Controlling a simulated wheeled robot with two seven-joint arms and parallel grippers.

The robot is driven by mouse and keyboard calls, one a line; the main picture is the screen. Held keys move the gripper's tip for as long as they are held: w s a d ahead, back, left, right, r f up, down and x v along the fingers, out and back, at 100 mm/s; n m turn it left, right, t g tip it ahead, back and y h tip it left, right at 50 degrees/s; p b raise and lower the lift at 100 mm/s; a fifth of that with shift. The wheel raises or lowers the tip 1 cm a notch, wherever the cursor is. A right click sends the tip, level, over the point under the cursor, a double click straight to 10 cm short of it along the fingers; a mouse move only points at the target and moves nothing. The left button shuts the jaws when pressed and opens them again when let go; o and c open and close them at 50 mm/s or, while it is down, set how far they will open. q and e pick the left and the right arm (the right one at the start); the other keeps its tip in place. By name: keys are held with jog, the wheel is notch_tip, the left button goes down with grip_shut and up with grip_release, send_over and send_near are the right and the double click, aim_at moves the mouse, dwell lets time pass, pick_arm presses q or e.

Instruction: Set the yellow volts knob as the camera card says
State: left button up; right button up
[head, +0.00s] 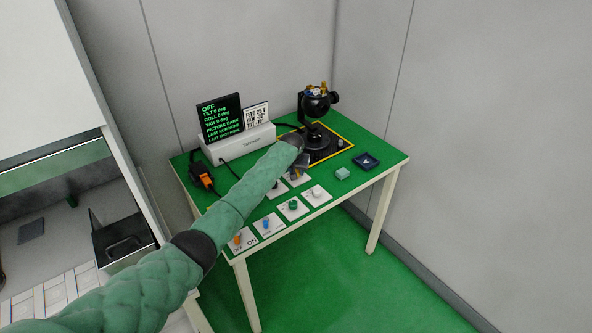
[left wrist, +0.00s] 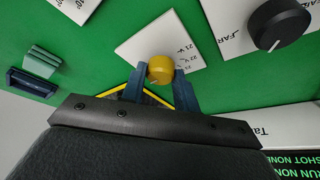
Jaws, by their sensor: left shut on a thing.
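The yellow volts knob (left wrist: 160,68) sits on a white plate (left wrist: 135,47) in the left wrist view. Volt marks, about 21 to 23 V, show upside down beside it; the pointer is unclear. My left gripper (left wrist: 159,80) is shut on this knob, one blue-grey finger on each side. In the head view my left gripper (head: 298,174) is over the table's middle, where the knob is mostly hidden. The camera card (head: 256,117) is white, with a feed line of about 23 V and smaller pan and tilt lines. My right gripper is not in view.
A dark screen (head: 221,117) reads OFF. A black gimbal camera (head: 314,104) stands on a yellow-edged base. Orange, blue and green knobs line the front of the green table (head: 385,151). A teal block (head: 342,173) and navy tray (head: 366,162) are at right.

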pick_arm(q)
jog(key=n, duration=0.1)
jog(key=n+y, duration=0.1)
jog(key=shift+d+n+p, duration=0.2)
jog(key=shift+n+p, duration=0.1)
jog(key=n+y, duration=0.1)
jog(key=n, duration=0.1)
jog(key=shift+n, duration=0.7)
jog(key=shift+d+n+y, duration=0.1)
jog(key=shift+n+y, duration=0.2)
jog(key=shift+n, duration=0.1)
jog(key=shift+n+y+b, duration=0.3)
jog(key=shift+n+b, duration=0.25)
jog(key=shift+n, duration=0.25)
jog(key=shift+w+n+g+y+b, duration=0.1)
jog(key=shift+n+g+y+b, duration=0.3)
jog(key=shift+n, duration=0.7)
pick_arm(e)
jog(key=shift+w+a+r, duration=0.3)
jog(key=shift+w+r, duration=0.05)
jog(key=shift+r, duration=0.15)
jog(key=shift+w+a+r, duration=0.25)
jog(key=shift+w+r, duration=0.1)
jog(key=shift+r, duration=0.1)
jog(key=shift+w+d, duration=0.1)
pick_arm(q)
jog(key=o, duration=1)
jog(key=shift+c, duration=0.2)
